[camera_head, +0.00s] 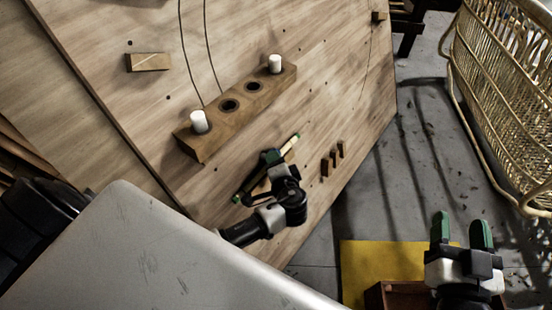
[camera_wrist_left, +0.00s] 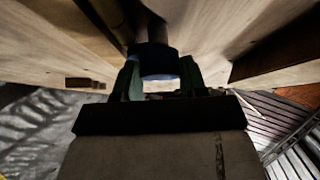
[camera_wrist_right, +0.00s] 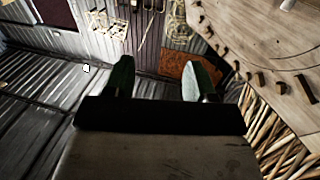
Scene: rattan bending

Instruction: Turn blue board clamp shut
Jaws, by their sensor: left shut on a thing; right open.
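My left gripper (camera_head: 272,158) is at the lower part of the wooden board (camera_head: 130,90), with its green fingertips against a fitting there. In the left wrist view, its fingers (camera_wrist_left: 158,78) are shut on a dark round knob with a bluish lower edge (camera_wrist_left: 158,62), which I take to be the blue board clamp. In the head view the clamp is mostly hidden behind the gripper. How far it is turned cannot be told. My right gripper (camera_head: 462,232) is open and empty, away from the board, and its spread fingers also show in the right wrist view (camera_wrist_right: 162,80).
A wooden block (camera_head: 240,103) with two white pegs and two holes sits on the board above my left gripper. Small wooden pegs (camera_head: 332,160) stand to its right. A yellow mat (camera_head: 375,262) and a brown box (camera_head: 395,295) lie below. A rattan chair (camera_head: 505,90) stands at right.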

